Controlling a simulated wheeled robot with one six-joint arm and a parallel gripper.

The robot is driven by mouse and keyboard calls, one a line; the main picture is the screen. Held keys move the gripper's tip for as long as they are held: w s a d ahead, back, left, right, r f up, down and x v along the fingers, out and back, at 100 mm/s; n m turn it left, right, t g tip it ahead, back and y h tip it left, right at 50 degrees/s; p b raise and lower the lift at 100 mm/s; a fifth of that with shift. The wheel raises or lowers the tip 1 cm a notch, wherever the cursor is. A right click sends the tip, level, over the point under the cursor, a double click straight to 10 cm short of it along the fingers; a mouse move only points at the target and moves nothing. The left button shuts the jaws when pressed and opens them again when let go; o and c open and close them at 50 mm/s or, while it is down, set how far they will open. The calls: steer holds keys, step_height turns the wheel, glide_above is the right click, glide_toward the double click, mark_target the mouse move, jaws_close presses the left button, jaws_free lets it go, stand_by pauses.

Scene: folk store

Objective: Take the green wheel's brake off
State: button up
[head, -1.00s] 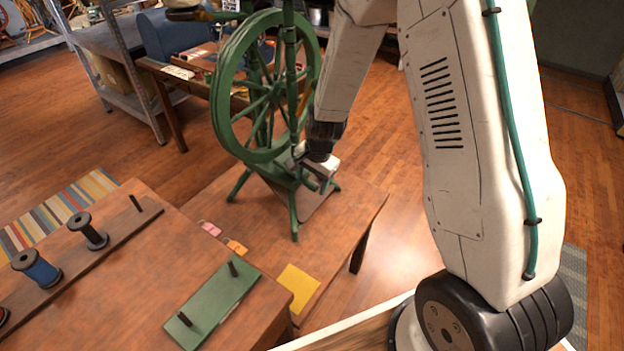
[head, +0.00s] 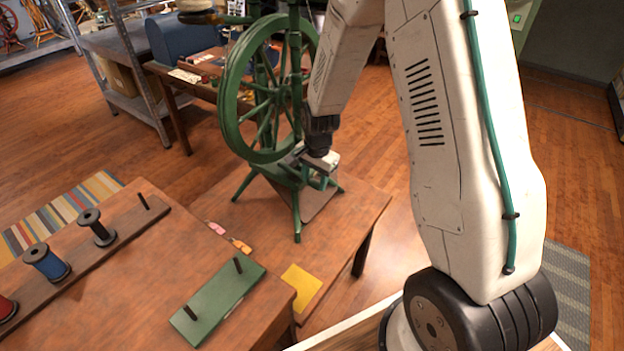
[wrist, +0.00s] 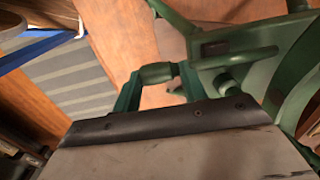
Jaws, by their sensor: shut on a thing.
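The green spinning wheel (head: 232,98) stands upright on a low wooden table in the head view, its spoked wheel above a slanted base on legs. My gripper (head: 321,178) is low at the right of the wheel, by its base, and is shut on a small part there. That part fits the wheel's brake, but my gripper mostly hides it. In the wrist view my gripper's dark-edged body covers the lower part. Green turned parts of the wheel (wrist: 240,45) lie close beyond it, and part of the rim shows at the right.
A green board with two pegs (head: 222,303) and a rack with spools (head: 98,232) lie on the nearer table. A yellow sheet (head: 301,287) lies in front of the wheel. A cluttered table (head: 190,76) stands behind. Floor is open at the right.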

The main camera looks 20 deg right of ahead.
mark_target(316, 181)
steer(key=o, duration=1.4)
steer(key=shift+r, duration=0.1)
step_height(316, 181, up, 8)
steer(key=shift+s+d+f, duration=0.1)
steer(key=shift+s+f, duration=0.05)
steer(key=shift+f, duration=0.05)
